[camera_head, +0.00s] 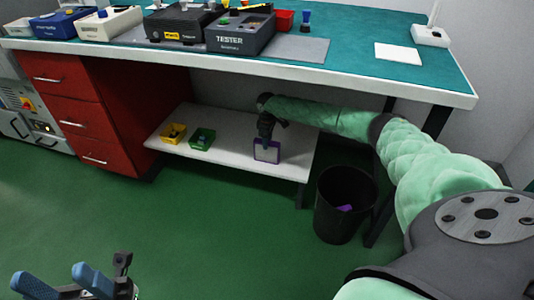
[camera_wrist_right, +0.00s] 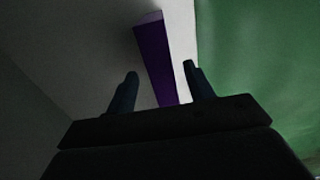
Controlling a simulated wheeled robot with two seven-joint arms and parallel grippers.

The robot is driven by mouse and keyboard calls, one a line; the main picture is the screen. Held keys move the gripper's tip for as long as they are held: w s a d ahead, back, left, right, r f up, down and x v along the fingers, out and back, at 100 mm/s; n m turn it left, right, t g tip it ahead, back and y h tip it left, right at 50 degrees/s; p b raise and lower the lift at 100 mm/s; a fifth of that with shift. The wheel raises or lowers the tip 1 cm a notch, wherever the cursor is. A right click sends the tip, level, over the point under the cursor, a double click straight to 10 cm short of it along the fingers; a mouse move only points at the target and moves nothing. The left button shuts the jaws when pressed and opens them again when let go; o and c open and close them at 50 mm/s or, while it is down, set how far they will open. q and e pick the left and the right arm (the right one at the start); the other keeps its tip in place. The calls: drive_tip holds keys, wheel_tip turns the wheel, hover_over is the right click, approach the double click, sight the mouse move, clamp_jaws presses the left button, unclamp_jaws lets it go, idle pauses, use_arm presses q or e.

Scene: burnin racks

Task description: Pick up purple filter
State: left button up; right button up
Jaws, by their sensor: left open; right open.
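The purple filter (camera_head: 267,154), a purple frame around a paler middle, is at the right part of the low white shelf (camera_head: 225,140) under the workbench. My right gripper (camera_head: 266,142) reaches down under the bench to its upper edge. In the right wrist view the filter shows as a long purple strip (camera_wrist_right: 154,60) between the two open fingers of the right gripper (camera_wrist_right: 160,85). Whether the fingers touch it I cannot tell. My left gripper (camera_head: 60,279), with blue fingers, is open and empty at the bottom left, over the green floor.
A yellow bin (camera_head: 173,133) and a green bin (camera_head: 202,139) stand on the shelf's left part. A black waste bin (camera_head: 340,222) with a purple piece (camera_head: 345,208) inside stands right of the shelf. Red drawers (camera_head: 75,121) stand at left. The bench top (camera_head: 350,62) is above my right arm.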

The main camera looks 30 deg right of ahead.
sight(267, 152)
wheel_tip(267, 152, down, 5)
drive_tip(key=shift+a+r+b, duration=0.1)
drive_tip(key=shift+a+b, duration=0.05)
drive_tip(key=shift+b, duration=0.5)
drive_tip(key=c, duration=1.1)
